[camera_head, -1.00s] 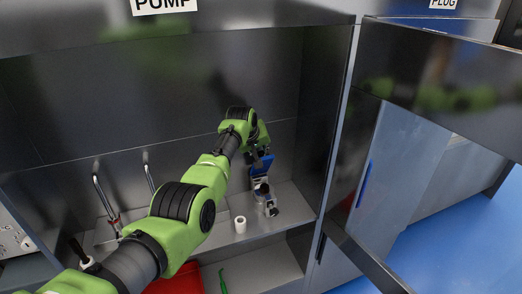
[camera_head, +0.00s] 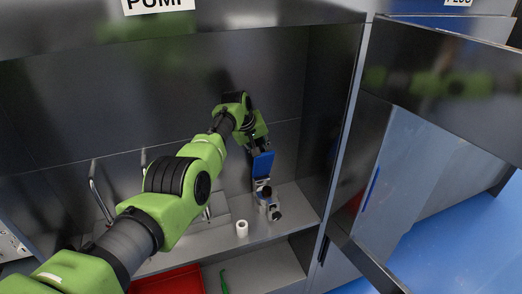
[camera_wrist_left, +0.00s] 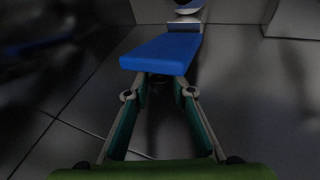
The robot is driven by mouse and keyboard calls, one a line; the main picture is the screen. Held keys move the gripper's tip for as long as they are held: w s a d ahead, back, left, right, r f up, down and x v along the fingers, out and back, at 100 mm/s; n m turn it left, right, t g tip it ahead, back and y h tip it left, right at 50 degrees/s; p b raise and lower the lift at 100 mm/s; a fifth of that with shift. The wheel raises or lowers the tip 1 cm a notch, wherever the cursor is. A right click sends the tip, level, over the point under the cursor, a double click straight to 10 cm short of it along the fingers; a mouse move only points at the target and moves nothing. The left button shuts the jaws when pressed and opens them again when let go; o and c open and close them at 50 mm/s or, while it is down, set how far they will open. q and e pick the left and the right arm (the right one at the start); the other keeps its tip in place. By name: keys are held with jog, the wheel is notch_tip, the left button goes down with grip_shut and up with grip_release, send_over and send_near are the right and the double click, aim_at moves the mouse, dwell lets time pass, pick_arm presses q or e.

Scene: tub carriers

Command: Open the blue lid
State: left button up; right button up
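The blue lid (camera_head: 263,165) stands raised, about upright, on a small white and grey device (camera_head: 264,193) on the cabinet shelf. My left gripper (camera_head: 258,145) is at the lid's upper end, close behind it. In the left wrist view the blue lid (camera_wrist_left: 160,54) lies just ahead of the gripper (camera_wrist_left: 159,86). The two fingers are apart with a gap between them. Their tips reach the lid's near edge and are partly hidden by it, so I cannot tell whether they touch. My right gripper is not in view.
A small white cylinder (camera_head: 242,229) stands on the shelf left of the device. A red tray (camera_head: 170,281) and a green object (camera_head: 224,282) are below. The cabinet's right wall (camera_head: 333,130) is close to the device. An open door panel (camera_head: 440,85) stands out at right.

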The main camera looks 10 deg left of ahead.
pick_arm(q)
jog(key=shift+f, duration=0.1)
jog(key=v, duration=1.2)
dwell(0.4)
jog(key=shift+a, duration=0.1)
